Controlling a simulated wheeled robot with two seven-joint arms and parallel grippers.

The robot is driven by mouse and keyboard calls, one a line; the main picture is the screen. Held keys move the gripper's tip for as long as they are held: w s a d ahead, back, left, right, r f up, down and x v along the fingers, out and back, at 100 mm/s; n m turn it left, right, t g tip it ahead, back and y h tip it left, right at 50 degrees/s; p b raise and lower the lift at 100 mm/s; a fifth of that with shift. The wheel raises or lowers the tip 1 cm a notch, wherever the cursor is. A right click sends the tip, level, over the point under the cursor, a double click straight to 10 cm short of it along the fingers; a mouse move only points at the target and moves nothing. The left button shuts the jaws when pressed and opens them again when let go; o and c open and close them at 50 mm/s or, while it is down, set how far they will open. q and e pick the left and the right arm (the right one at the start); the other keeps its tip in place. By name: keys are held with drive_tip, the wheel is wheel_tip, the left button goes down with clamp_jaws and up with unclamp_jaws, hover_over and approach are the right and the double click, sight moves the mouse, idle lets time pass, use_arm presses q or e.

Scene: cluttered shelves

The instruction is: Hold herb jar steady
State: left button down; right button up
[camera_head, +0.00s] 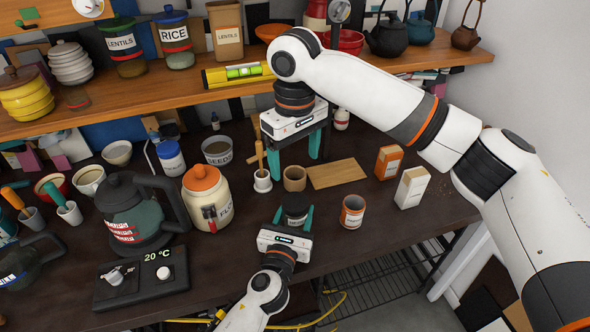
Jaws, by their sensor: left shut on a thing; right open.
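My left gripper (294,212) is low in the middle of the head view, near the counter's front edge. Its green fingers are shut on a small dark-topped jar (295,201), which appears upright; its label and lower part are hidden. I take this to be the herb jar. My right gripper (295,158) points down from above, behind the jar. Its green fingers are apart and empty, above and behind a small brown cup (294,179).
A white mortar with pestle (262,182) stands left of the cup, a wooden board (336,173) right of it. A labelled can (352,212), orange box (388,162) and white box (411,187) are further right. A flour jar (208,205) and kettle (137,215) stand left. A shelf (190,86) runs behind.

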idle(0.3)
use_arm(q)
drive_tip(key=c, duration=0.5)
unclamp_jaws()
drive_tip(key=b+v, duration=0.1)
drive_tip(key=v, duration=1.1)
